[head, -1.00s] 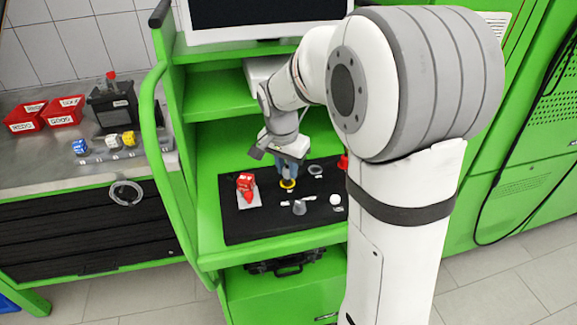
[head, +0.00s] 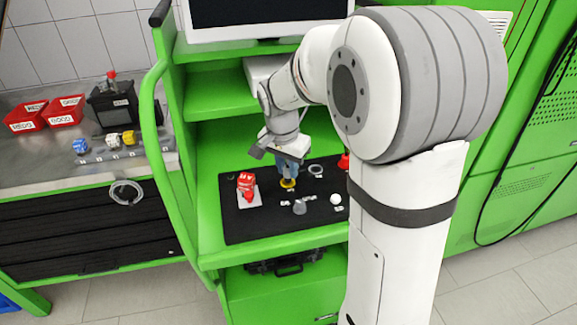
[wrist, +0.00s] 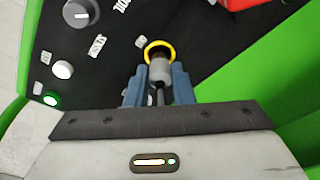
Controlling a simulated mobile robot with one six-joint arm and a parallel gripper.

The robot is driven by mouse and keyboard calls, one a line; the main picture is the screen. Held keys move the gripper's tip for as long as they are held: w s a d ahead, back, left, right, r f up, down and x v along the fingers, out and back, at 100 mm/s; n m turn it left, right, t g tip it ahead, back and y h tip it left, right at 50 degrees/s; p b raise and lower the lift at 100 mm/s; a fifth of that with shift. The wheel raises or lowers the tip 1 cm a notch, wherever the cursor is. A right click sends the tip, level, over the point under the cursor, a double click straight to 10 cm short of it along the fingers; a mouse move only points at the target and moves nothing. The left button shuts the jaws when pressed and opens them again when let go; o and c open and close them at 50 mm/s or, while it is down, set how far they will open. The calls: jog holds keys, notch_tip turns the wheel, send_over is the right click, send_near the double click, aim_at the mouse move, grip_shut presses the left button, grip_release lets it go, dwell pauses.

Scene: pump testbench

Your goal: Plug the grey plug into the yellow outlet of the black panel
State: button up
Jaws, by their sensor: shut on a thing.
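The black panel (head: 240,225) lies on the green bench. In the wrist view the black panel (wrist: 115,60) fills the upper middle. The yellow outlet (head: 288,184) is a yellow ring on it; in the wrist view the outlet (wrist: 158,46) is just ahead of the fingers. The grey plug (wrist: 160,70) is between my blue fingers, its tip at the yellow ring. How deep it sits is hidden. My gripper (wrist: 160,88) is shut on the plug. In the head view my gripper (head: 288,172) is over the yellow outlet, and the plug is mostly hidden.
A red switch (head: 246,182) on a light plate is left of the outlet. A grey knob (head: 299,207), a white button (head: 335,199) and a grey ring (head: 315,170) are nearby. A red button (head: 343,162) stands at the panel's right. A green rail (head: 155,140) borders the bench's left.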

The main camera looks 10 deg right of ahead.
jog(key=shift+f+b, duration=0.9)
jog(key=shift+f, duration=0.25)
jog(key=o, duration=0.9)
jog(key=shift+o, duration=0.4)
jog(key=o, duration=0.3)
jog(key=shift+o, duration=0.2)
jog(key=shift+r, duration=0.1)
jog(key=shift+r+p, duration=2.85)
jog(key=shift+r, duration=1.15)
